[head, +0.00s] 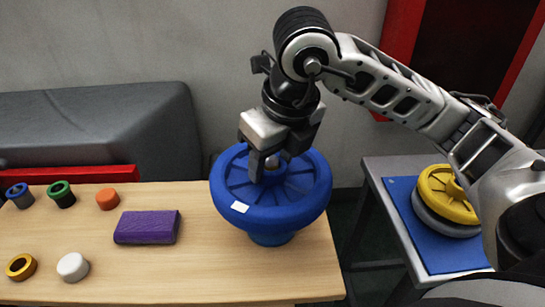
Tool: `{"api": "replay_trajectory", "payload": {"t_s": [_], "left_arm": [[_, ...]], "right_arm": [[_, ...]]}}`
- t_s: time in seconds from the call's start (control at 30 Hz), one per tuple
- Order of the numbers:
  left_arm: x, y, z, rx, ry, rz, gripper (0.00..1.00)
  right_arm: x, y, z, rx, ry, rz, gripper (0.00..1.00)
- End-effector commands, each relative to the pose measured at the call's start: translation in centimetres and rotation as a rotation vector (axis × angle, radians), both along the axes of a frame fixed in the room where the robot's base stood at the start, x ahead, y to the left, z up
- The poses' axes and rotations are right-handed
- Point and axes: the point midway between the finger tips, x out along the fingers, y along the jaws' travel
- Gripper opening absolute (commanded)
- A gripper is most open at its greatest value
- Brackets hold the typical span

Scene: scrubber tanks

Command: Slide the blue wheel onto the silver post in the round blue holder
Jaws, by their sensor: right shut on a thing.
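The blue wheel (305,185) is at the right end of the wooden table, spoked face up and roughly level, with a small white label on its rim. My right gripper (271,170) comes down from above and is shut on the wheel near its hub. A small silver rounded tip (272,159), which looks like the top of the post, shows by the fingers; the rest of the post is hidden. The round blue holder (271,239) shows only as a narrower blue base below the wheel. I cannot tell how far down the wheel sits. My left gripper is not in view.
On the wooden table (190,275) lie a purple block (147,227) and several small coloured round pieces, left of the wheel. On the right, a metal table carries a blue mat (440,262) with a yellow wheel (448,195) on a grey one.

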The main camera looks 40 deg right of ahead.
Motion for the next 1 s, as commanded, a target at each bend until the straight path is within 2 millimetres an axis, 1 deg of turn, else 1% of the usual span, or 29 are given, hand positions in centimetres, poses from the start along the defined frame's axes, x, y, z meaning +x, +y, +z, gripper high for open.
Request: {"api": "replay_trajectory", "payload": {"t_s": [0.03,1.0], "left_arm": [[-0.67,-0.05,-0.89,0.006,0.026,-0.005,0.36],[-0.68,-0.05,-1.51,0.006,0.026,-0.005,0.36]], "right_arm": [[0.07,0.0,0.06,0.002,-0.005,-0.001,0.0],[0.07,0.01,-0.26,0.002,-0.005,-0.001,0.0]]}}
